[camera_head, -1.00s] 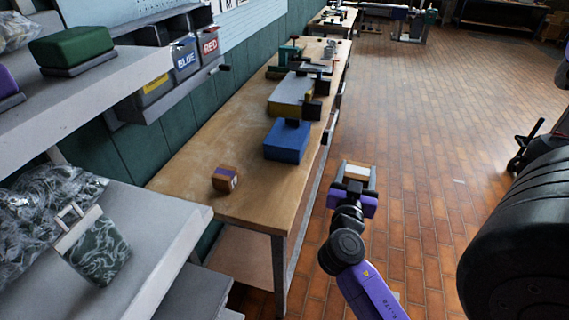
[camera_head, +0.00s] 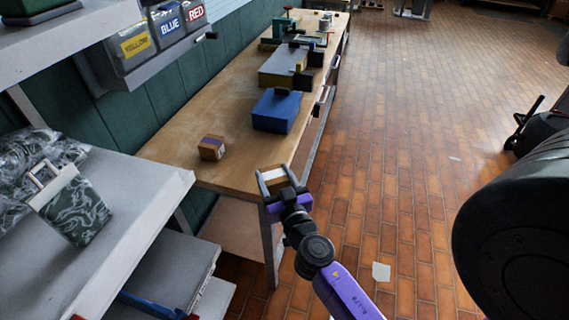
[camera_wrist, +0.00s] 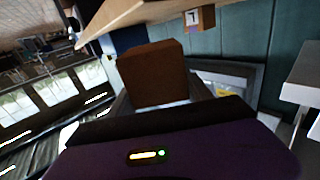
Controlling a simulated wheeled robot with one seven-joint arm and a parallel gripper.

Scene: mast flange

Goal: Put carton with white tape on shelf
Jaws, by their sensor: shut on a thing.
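My gripper (camera_head: 275,180) is shut on a small brown carton (camera_head: 274,175) with a white top strip, held near the front corner of the wooden workbench. The held carton (camera_wrist: 152,73) fills the middle of the wrist view as a plain brown box. Another small brown carton with a purple strip (camera_head: 211,148) stands on the bench, left of my gripper; it also shows in the wrist view (camera_wrist: 206,17). A grey shelf unit (camera_head: 150,182) stands at the left. A patterned green-and-white bag (camera_head: 75,210) and clear plastic wrap are on its middle board.
The workbench (camera_head: 215,112) holds a blue box (camera_head: 276,110), a grey-and-yellow block (camera_head: 284,68) and tools farther back. Bins labelled yellow, blue and red (camera_head: 168,28) hang on the wall. The brick floor at right is mostly open.

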